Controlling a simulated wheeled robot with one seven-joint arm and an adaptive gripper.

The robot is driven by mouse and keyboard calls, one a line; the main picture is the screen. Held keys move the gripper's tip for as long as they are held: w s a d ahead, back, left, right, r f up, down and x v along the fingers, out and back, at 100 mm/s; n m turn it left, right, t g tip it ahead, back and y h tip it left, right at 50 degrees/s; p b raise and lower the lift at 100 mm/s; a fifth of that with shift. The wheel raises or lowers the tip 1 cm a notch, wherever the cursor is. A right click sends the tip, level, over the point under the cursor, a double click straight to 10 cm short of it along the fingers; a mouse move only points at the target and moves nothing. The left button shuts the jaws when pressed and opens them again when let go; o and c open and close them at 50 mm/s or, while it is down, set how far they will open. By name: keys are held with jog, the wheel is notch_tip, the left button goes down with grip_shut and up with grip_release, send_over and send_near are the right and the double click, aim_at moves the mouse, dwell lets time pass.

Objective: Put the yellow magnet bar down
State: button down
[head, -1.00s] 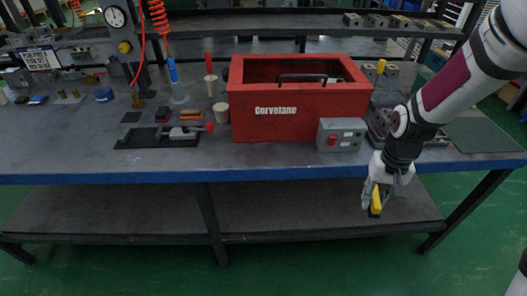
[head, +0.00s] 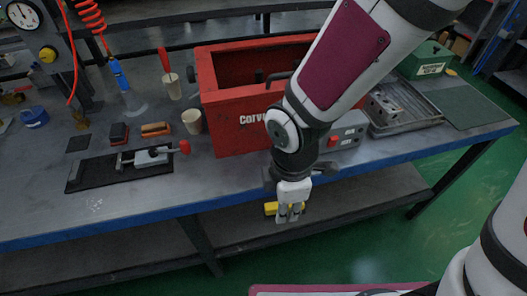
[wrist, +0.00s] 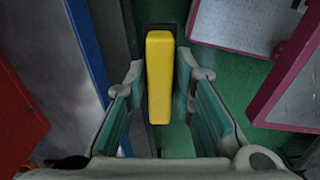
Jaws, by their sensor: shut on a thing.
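The yellow magnet bar (wrist: 160,78) is between the two finger pads of my gripper (wrist: 159,105) in the wrist view. It lies lengthwise in that picture, its far end sticking out beyond the fingertips. In the head view my gripper (head: 291,213) points down in front of the workbench's blue front edge, and the yellow bar (head: 271,208) shows beside the fingers. Green floor shows beneath the bar in the wrist view, so it is held in the air, clear of the tabletop.
The workbench (head: 110,207) carries a red toolbox (head: 222,122), a grey box with a red button (head: 346,130), a black mat with a clamp (head: 150,157), cups and a metal tray with blocks (head: 405,115). A dark green mat (head: 470,105) at the right is bare. A lower shelf (head: 350,196) runs underneath.

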jog(key=shift+a+n, duration=0.15)
jog(key=shift+n, duration=0.35)
jog(key=shift+w+a, duration=0.15)
jog(key=shift+w, duration=0.15)
jog(key=b, duration=0.1)
send_over(264, 165)
jog(key=s, duration=0.1)
jog(key=shift+s+a+f, duration=0.1)
jog(key=shift+f, duration=0.65)
notch_tip(264, 165, down, 4)
jog(key=shift+s+r, duration=0.1)
jog(key=shift+r, duration=0.15)
jog(key=shift+s+f+b, duration=0.1)
jog(key=shift+f+b, duration=0.3)
jog(key=shift+b, duration=0.1)
jog(key=shift+s+f, duration=0.1)
jog(key=shift+f, duration=0.1)
jog(key=c, duration=1.4)
grip_release()
jog(key=shift+o, duration=0.2)
jog(key=shift+f, duration=0.2)
